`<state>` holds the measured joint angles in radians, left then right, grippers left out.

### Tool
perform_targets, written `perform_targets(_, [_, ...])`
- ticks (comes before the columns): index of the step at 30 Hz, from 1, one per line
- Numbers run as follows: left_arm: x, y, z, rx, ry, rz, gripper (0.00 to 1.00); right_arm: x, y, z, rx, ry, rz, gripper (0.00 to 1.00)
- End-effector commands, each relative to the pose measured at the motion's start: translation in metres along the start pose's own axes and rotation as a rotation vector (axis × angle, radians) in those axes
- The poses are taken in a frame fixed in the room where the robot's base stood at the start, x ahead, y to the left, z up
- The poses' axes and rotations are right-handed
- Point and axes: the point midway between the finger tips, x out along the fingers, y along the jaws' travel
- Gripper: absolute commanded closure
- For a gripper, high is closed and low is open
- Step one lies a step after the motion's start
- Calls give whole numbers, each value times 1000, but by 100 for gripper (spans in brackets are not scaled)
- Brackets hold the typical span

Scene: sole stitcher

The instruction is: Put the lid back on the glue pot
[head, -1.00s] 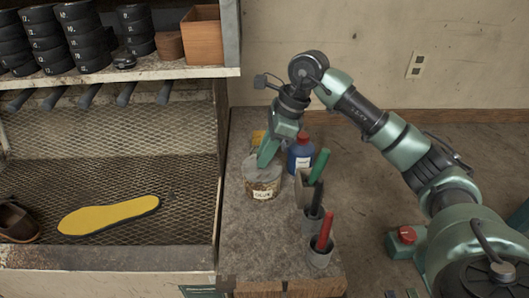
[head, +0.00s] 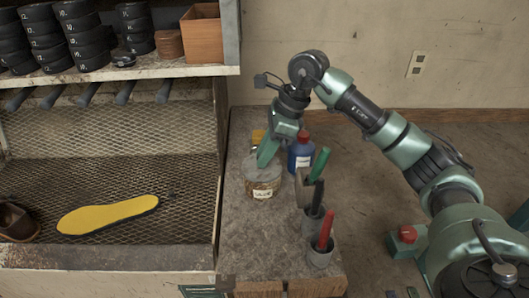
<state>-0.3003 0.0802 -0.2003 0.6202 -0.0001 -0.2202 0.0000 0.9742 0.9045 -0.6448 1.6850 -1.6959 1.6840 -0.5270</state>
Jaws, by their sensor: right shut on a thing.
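The glue pot (head: 263,188) is a round tin with a label, standing on the grey side bench. The grey lid (head: 257,168) is at the top of the pot; I cannot tell whether it is fully seated. My right gripper (head: 266,160) reaches down from above, shut on the lid with its green fingers over the pot. The fingers hide part of the lid. My left gripper is not in view.
A blue bottle with a red cap (head: 300,155) stands close behind and right of the pot. Holders with green, black and red-handled tools (head: 320,256) line the bench's right side. A yellow sole (head: 108,213) and a brown shoe (head: 15,221) lie on the mesh at left.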

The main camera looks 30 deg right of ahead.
Motion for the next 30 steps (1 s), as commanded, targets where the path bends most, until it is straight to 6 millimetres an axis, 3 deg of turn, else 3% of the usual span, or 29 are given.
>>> perform_targets(5, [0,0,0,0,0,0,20,0,0,0,0,-1,0,100])
perform_targets(6, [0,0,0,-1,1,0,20,0,0,0,0,-1,0,71])
perform_targets(8, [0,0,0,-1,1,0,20,0,0,0,0,-1,0,55])
perform_targets(15, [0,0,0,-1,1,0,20,0,0,0,0,-1,0,52])
perform_targets(16, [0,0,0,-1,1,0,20,0,0,0,0,0,1,49])
perform_targets(18, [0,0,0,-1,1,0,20,0,0,0,0,0,1,30])
perform_targets(30, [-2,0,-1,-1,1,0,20,-2,0,1,0,-1,0,30])
